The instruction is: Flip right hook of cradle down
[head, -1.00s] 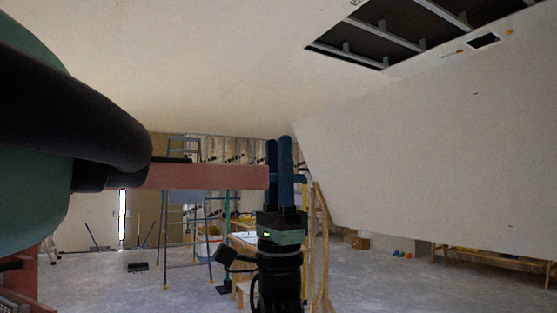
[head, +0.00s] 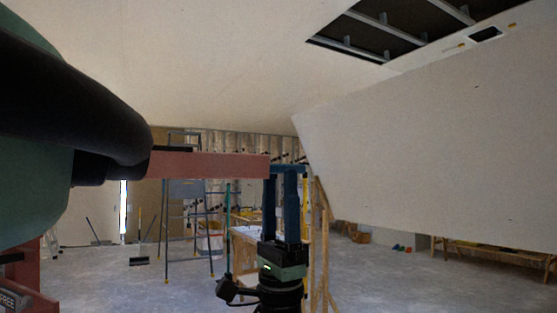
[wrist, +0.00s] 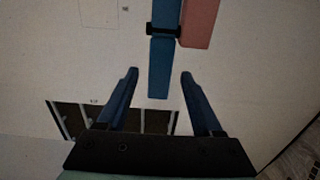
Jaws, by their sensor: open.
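The red cradle arm (head: 210,166) runs level across the head view, and its end shows at the top of the wrist view (wrist: 200,22). At its end is a blue hook (wrist: 161,68) with a black collar (wrist: 163,29); it sticks out beside the red arm and looks roughly level, not hanging down. My gripper (head: 281,176) points up at the end of the red arm, open and empty. In the wrist view my gripper (wrist: 159,73) has the hook's free end between its fingertips in the picture; I cannot tell whether the hook is between them in depth.
A large pale panel (head: 430,160) slopes down on the right, close to my gripper. The ceiling above has a dark opening with metal studs (head: 390,36). A ladder (head: 188,230) and a wooden frame (head: 320,255) stand behind on the floor.

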